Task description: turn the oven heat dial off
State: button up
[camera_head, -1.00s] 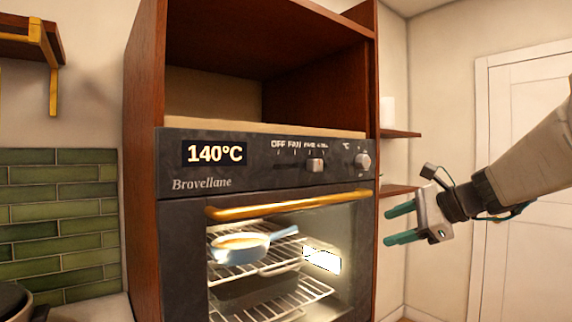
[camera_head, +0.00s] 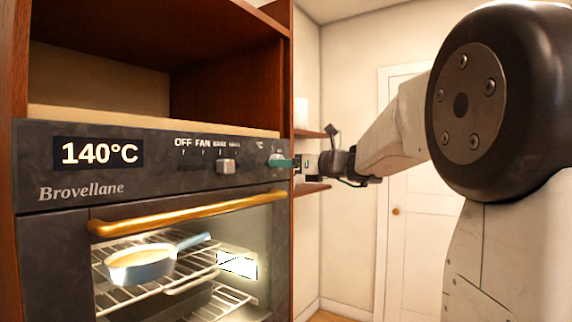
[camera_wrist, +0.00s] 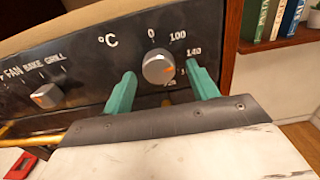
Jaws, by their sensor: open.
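The oven heat dial (camera_wrist: 158,69) is a round silver knob under the °C mark, with 0, 100 and 140 printed around it. An orange mark on it points right, toward 140. My gripper (camera_wrist: 162,92) is open, with one green fingertip on each side of the dial; I cannot tell whether they touch it. In the head view my gripper (camera_head: 284,162) is at the panel's right end and largely hides the dial. The oven display (camera_head: 98,153) reads 140°C.
A mode knob (camera_head: 226,167) sits left of the dial. A gold handle (camera_head: 190,214) crosses the oven door below. A blue pan (camera_head: 142,266) rests on a rack inside the lit oven. Shelves (camera_head: 312,188) stand to the right.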

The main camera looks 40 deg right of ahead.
jog(key=shift+w+a, duration=0.2)
jog(key=shift+w, duration=0.2)
jog(key=c, duration=1)
